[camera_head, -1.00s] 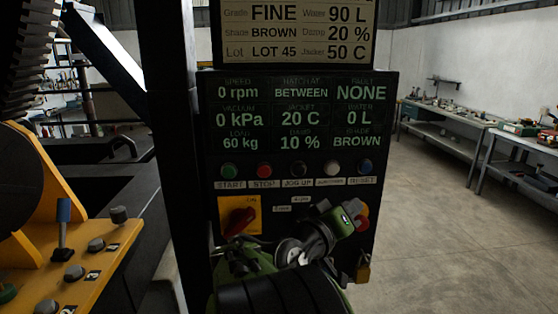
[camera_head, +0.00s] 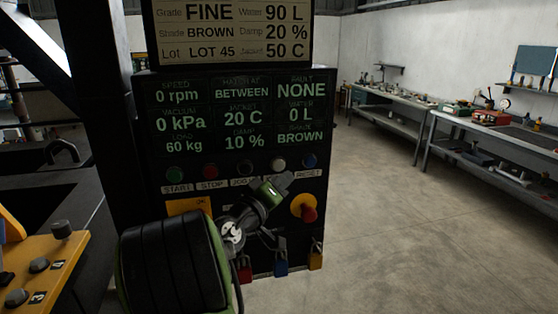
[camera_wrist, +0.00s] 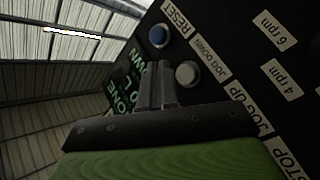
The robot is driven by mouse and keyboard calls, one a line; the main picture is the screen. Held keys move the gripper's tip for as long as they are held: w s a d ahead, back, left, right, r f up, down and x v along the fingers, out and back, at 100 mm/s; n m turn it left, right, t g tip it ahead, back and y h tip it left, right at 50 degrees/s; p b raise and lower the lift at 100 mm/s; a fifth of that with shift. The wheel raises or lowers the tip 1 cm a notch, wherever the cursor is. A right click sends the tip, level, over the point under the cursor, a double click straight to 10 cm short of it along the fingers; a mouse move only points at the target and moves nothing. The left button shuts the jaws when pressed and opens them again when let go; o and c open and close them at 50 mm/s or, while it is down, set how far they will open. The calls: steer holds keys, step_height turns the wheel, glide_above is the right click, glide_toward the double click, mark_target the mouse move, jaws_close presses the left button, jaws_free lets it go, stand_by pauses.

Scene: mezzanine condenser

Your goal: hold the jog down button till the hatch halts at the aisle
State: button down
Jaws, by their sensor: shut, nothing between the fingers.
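The jog down button (camera_head: 278,164) is the white one in the row on the dark control panel (camera_head: 160,130). In the wrist view the white button (camera_wrist: 187,74) stands by its JOG DOWN label. My gripper (camera_head: 284,179) is shut and empty, just below this button, covering its label in the head view. In the wrist view my fingertips (camera_wrist: 152,72) are beside the button and look apart from it; the exact gap is unclear. The display's hatch field (camera_head: 241,92) reads BETWEEN. I cannot make out the hatch itself.
The blue reset button (camera_head: 309,161) and black jog up button (camera_head: 245,166) flank the white one. A red mushroom button (camera_head: 309,213) and padlocks (camera_head: 281,264) sit lower. A yellow console (camera_head: 60,262) is at left; open floor and workbenches (camera_head: 480,135) are at right.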

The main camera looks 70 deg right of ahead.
mark_target(279, 165)
steer(key=shift+w+d, duration=0.4)
steer(key=shift+d, duration=0.25)
steer(key=shift+w+d, duration=0.35)
steer(key=shift+d, duration=0.25)
steer(key=shift+d, duration=0.1)
stand_by(1.0)
steer(key=shift+w+d, duration=0.2)
steer(key=shift+d, duration=0.05)
steer(key=shift+w+d+p, duration=0.2)
steer(key=shift+d+p, duration=0.1)
steer(key=shift+d, duration=0.1)
stand_by(0.6)
steer(key=shift+a, duration=0.1)
stand_by(3.5)
steer(key=shift+s+a+b, duration=0.4)
steer(key=shift+a+b, duration=0.2)
steer(key=shift+a, duration=0.05)
